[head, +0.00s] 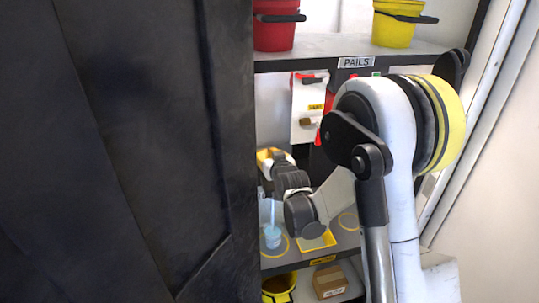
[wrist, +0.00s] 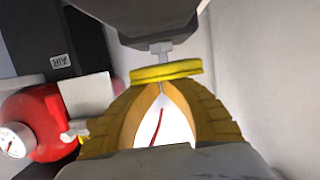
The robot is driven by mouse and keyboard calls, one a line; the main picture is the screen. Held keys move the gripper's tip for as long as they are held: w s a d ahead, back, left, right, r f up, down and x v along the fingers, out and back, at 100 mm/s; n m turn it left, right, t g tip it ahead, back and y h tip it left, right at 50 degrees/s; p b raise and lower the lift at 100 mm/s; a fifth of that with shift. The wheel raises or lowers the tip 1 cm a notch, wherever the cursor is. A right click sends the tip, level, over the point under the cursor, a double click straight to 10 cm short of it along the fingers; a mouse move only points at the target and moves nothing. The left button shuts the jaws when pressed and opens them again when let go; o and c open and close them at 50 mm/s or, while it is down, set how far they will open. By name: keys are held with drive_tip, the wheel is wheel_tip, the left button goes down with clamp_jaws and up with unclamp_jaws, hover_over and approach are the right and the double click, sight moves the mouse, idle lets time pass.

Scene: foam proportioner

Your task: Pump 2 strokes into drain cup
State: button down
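In the wrist view, my gripper (wrist: 162,86) has its two yellow-orange fingers arched together, tips meeting at a yellow disc-shaped knob (wrist: 166,72). The knob sits on a short metal stem against a dark grey block (wrist: 150,22). The tips seem to touch the knob's face; I see no grip around its rim. In the head view, my wrist is between the shelves and the fingers are mostly hidden. A small cup (head: 272,238) with pale blue contents stands on the middle shelf, inside a yellow ring, below a thin pale upright tube.
A dark door (head: 150,150) fills the left of the head view. A red pail (head: 274,32) and a yellow pail (head: 394,30) stand on the top shelf. A yellow tray (head: 318,242) lies right of the cup. A red cylinder (wrist: 38,112) with a gauge is left in the wrist view.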

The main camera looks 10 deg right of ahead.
sight(269, 157)
drive_tip(key=shift+r, duration=0.15)
wheel_tip(269, 157, up, 5)
drive_tip(key=p, duration=0.3)
drive_tip(key=shift+s+p, duration=0.1)
drive_tip(key=shift+p, duration=0.2)
drive_tip(key=f+p+v, duration=0.1)
drive_tip(key=p+v, duration=0.1)
drive_tip(key=v, duration=0.7)
drive_tip(key=shift+s, duration=0.45)
drive_tip(key=shift+r, duration=0.1)
drive_tip(key=s+r+g, duration=0.3)
drive_tip(key=s+g, duration=0.5)
drive_tip(key=s, duration=2.2)
drive_tip(key=shift+s+a, duration=0.15)
drive_tip(key=shift+s, duration=0.2)
